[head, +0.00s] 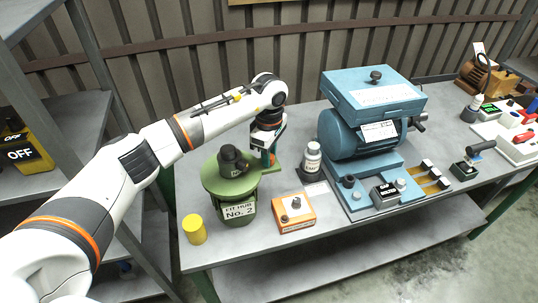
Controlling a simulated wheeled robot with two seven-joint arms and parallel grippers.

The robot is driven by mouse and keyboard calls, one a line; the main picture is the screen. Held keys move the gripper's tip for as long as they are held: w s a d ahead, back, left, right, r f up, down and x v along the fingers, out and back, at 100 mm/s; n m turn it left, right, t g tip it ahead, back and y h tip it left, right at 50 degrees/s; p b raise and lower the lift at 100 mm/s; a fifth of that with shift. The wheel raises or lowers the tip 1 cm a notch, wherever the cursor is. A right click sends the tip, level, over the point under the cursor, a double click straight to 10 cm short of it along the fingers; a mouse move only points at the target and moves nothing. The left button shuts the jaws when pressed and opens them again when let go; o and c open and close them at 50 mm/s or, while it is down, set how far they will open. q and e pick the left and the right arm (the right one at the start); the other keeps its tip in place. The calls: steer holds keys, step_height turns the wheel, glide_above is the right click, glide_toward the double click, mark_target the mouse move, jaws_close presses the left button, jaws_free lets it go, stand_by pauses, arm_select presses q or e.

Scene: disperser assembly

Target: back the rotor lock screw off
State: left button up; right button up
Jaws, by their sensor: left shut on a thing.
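A green round stand (213,180) labelled "FIT HUB No. 2" is on the bench, with a dark rotor-like part (232,161) on top. My left gripper (268,157) points down at the lug on the stand's right side. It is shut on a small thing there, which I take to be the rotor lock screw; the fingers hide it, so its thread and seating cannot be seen. My right gripper is not in view.
An orange box (296,222) with a dark knob and a small bottle (312,158) stand right of the stand. A yellow cylinder (194,229) is at the front left. A large blue machine (345,135) fills the bench's middle. The bench's front strip (260,248) is clear.

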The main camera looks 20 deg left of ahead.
arm_select(q)
steer(key=n+b, duration=0.3)
steer(key=n, duration=0.1)
steer(key=shift+f, duration=0.15)
steer(key=n+b, duration=0.3)
steer(key=n, duration=0.2)
steer(key=shift+n, duration=0.3)
steer(key=n+b, duration=0.2)
steer(key=n, duration=0.3)
steer(key=n+b, duration=0.1)
steer(key=n, duration=0.5)
steer(key=shift+r+b, duration=0.2)
steer(key=shift+b, duration=0.2)
steer(key=o, duration=1)
